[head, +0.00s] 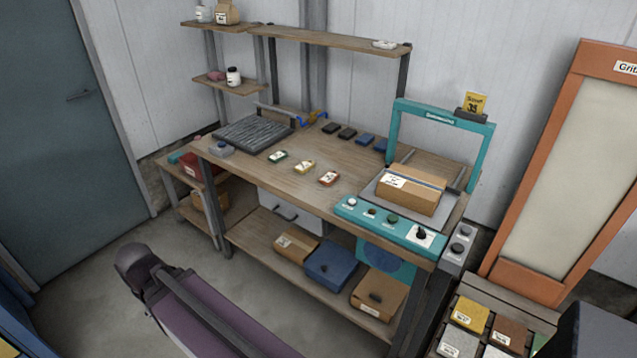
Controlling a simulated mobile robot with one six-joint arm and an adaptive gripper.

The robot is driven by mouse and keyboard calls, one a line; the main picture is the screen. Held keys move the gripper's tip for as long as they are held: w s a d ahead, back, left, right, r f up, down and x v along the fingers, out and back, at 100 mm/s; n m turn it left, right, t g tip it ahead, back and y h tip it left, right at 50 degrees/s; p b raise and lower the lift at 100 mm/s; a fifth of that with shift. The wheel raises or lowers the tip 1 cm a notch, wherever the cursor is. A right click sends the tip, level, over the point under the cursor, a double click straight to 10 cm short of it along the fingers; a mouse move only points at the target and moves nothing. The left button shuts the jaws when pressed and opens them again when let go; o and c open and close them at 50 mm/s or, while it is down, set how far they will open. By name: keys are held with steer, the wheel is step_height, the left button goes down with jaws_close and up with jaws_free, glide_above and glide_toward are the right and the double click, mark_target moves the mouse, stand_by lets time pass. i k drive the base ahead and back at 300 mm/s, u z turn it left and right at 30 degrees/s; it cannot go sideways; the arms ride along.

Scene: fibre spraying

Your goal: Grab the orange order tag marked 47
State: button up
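No tag that I can read as 47 shows in the head view. My gripper is not in view.
A cardboard box (411,194) sits under the teal frame (396,117), behind a teal control panel (390,222). Boxes stand on the lower shelf. An orange-framed panel (532,283) is at right. Labelled coloured blocks (470,314) lie at bottom right.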

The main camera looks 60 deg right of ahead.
mark_target(330, 177)
steer(key=u, duration=0.15)
steer(key=k, duration=1.75)
steer(key=z, duration=0.85)
steer(key=i, duration=0.95)
steer(key=u, duration=0.05)
